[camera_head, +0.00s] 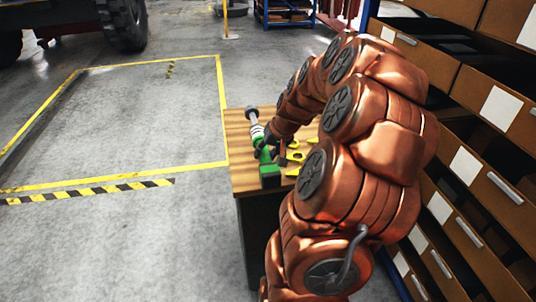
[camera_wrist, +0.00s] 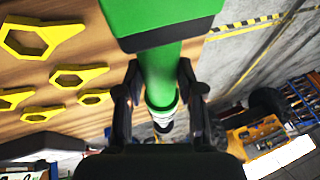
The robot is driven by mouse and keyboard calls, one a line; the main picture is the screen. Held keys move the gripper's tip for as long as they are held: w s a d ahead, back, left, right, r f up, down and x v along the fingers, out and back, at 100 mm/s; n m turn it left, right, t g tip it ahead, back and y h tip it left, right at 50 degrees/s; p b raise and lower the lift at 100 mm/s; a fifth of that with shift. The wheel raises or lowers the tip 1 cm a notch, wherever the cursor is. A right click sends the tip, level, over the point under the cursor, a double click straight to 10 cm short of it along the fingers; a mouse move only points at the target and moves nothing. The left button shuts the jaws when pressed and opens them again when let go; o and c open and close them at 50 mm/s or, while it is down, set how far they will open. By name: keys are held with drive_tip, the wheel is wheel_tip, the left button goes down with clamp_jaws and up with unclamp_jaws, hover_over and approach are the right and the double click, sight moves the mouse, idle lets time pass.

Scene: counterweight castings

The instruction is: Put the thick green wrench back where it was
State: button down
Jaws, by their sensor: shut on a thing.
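The thick green wrench (camera_head: 269,172) is at the left edge of a wooden tabletop (camera_head: 238,130) in the head view. It has a green block at its near end and a grey, banded shaft at its far end. My gripper (camera_head: 264,148) is around its green middle. In the wrist view the green handle (camera_wrist: 162,66) runs between the two fingers of my gripper (camera_wrist: 160,88), which are shut on it. The green block is at the top of that view. I cannot tell whether the wrench touches the tabletop.
Several yellow hexagonal pieces (camera_wrist: 78,76) lie on the wood beside the wrench; some also show in the head view (camera_head: 294,156). Drawer shelving (camera_head: 480,165) stands at the right. Open floor (camera_head: 130,130) marked with yellow lines lies left of the table.

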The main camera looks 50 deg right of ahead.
sight(259, 130)
drive_tip(key=w+d+p, duration=0.1)
drive_tip(key=w+d, duration=0.1)
drive_tip(key=w, duration=0.1)
drive_tip(key=w+d+p, duration=0.1)
drive_tip(key=w+d, duration=0.1)
drive_tip(key=w, duration=0.1)
drive_tip(key=w+d+p, duration=0.1)
drive_tip(key=w+d, duration=0.1)
drive_tip(key=w, duration=0.1)
drive_tip(key=shift+w+f, duration=0.25)
drive_tip(key=shift+f, duration=0.15)
drive_tip(key=shift+f+p, duration=1.2)
drive_tip(key=shift+f, duration=0.6)
drive_tip(key=c, duration=0.7)
unclamp_jaws()
drive_tip(key=shift+s, duration=0.1)
